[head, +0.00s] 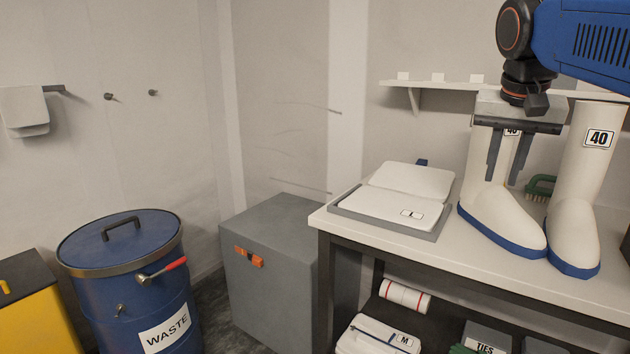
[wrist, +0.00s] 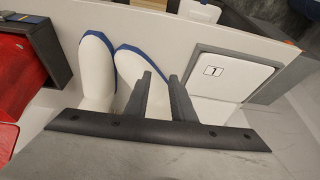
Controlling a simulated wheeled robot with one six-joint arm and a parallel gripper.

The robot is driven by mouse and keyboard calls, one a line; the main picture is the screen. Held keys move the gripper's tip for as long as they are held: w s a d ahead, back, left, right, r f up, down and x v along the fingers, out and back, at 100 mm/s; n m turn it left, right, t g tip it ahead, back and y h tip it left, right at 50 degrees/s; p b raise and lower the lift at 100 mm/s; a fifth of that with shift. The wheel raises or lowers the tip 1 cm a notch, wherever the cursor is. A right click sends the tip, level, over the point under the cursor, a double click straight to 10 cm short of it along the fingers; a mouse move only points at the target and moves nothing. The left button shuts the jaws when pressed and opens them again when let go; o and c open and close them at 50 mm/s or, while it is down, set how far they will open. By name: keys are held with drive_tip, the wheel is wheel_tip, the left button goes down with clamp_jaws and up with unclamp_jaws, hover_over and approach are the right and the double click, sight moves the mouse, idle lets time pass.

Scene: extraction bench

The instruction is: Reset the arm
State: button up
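My gripper (head: 502,158) hangs from my arm over the right part of the bench, pointing down. Its two dark fingers stand apart with a gap between them and nothing held; the gap also shows in the wrist view (wrist: 161,80). In the head view the fingers overlap the shaft of a white boot (head: 492,209) with a blue sole. A second white boot (head: 582,200), labelled 40, stands to its right. In the wrist view both boots (wrist: 96,70) (wrist: 138,62) lie beyond the fingers. I cannot tell whether the fingers touch a boot.
A grey tray (head: 432,236) with folded white items sits on the bench (head: 455,258). A wall shelf (head: 440,85) is behind. A green-handled brush (head: 541,186) lies between the boots. A blue WASTE drum (head: 130,275) and a grey box (head: 290,225) stand left. A red thing (wrist: 18,75) shows in the wrist view.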

drive_tip(key=s+a+f+n, duration=0.2)
drive_tip(key=s+f, duration=0.3)
drive_tip(key=f, duration=0.5)
drive_tip(key=s+a+f+n+y, duration=0.1)
drive_tip(key=s+f+n, duration=0.1)
drive_tip(key=s+f, duration=0.4)
drive_tip(key=s+a+f+n+t+y, duration=0.1)
drive_tip(key=s+f, duration=0.5)
drive_tip(key=f, duration=0.8)
drive_tip(key=shift+s+a+n, duration=0.15)
drive_tip(key=shift+a+n, duration=0.55)
drive_tip(key=shift+a, duration=0.1)
